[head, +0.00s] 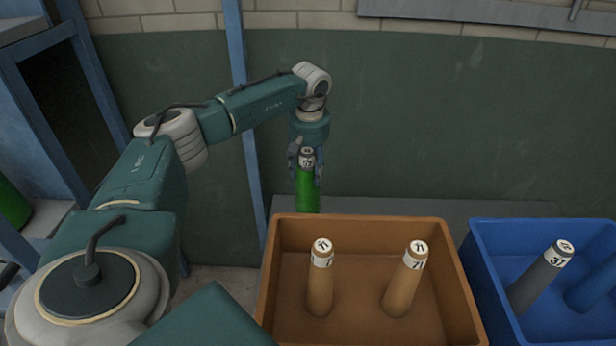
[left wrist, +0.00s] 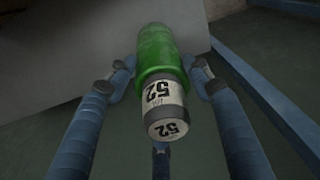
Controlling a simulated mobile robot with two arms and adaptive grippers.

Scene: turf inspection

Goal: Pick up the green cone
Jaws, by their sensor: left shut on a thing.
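The green cone (head: 307,192) is upright behind the brown bin in the head view, its white numbered label at the top. My left gripper (head: 306,160) points down from above, its fingers shut around the cone near the label. In the left wrist view the green cone (left wrist: 158,55) lies between the blue fingers of my left gripper (left wrist: 159,78), and its label reads 52. The bin's rim hides the cone's lower end in the head view, so I cannot tell if it touches the surface below. My right gripper is not in view.
The brown bin (head: 360,222) holds two tan cones (head: 320,288) (head: 402,288). A blue bin (head: 482,262) at the right holds a grey cone (head: 537,283) and a blue one (head: 592,288). A grey bench (head: 480,209) runs behind them. A blue-framed shelf (head: 25,120) stands at the left.

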